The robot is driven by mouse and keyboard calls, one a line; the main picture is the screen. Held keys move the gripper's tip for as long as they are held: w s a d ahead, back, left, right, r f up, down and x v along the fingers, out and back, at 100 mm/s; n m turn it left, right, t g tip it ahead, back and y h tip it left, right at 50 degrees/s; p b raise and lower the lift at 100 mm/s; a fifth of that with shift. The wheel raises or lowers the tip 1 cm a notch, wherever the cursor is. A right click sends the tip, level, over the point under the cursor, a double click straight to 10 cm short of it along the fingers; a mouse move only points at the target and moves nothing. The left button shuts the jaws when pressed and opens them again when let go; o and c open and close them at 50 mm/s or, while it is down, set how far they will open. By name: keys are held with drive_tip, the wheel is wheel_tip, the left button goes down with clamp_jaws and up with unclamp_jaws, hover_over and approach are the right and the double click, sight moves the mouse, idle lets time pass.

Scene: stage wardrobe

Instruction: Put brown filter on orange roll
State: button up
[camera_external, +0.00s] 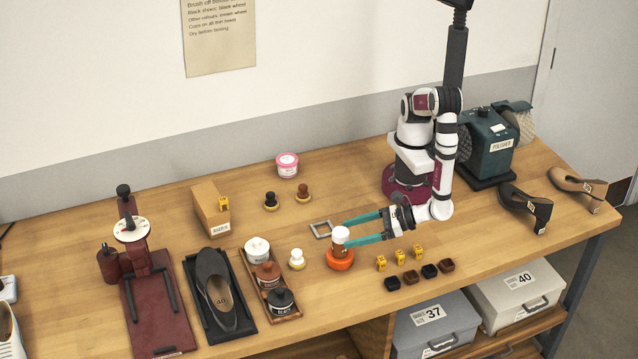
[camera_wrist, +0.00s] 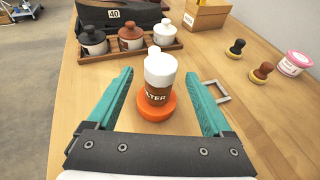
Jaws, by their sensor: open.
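The brown filter (camera_external: 341,239) is a small brown bottle with a white upper part; its label reads "…LTER" in the wrist view (camera_wrist: 157,97). It stands upright on the orange roll (camera_external: 340,261), a low ring lying flat on the table, which also shows in the wrist view (camera_wrist: 154,113). My gripper (camera_external: 350,232) is open, its two teal fingers reaching in from the right. In the wrist view the fingers (camera_wrist: 160,78) are to either side of the bottle with gaps, apparently not touching it. The bottle hides the roll's middle.
A wooden tray (camera_external: 292,318) of lidded jars and a small cream-topped pot (camera_external: 297,259) stand left of the roll. A metal square frame (camera_external: 321,229) lies behind it. Small yellow blocks (camera_external: 400,257) and dark square cups (camera_external: 429,271) sit to the right. Brushes (camera_external: 303,193) are farther back.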

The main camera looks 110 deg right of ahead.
drive_tip(key=v, duration=0.8)
drive_tip(key=d+r+m+g+h, duration=0.2)
drive_tip(key=d+r+m+g, duration=0.3)
drive_tip(key=d+m, duration=0.45)
drive_tip(key=d+r+m+g+h, duration=0.2)
drive_tip(key=d+m+g, duration=0.4)
drive_tip(key=d+m, duration=0.3)
drive_tip(key=s+d+r+m+g+y, duration=0.2)
drive_tip(key=s+m+y, duration=0.7)
drive_tip(key=m, duration=1)
wheel_tip(320, 180, up, 2)
drive_tip(key=shift+d+r+y, duration=0.15)
drive_tip(key=shift+d+y, duration=0.35)
drive_tip(key=shift+y, duration=0.4)
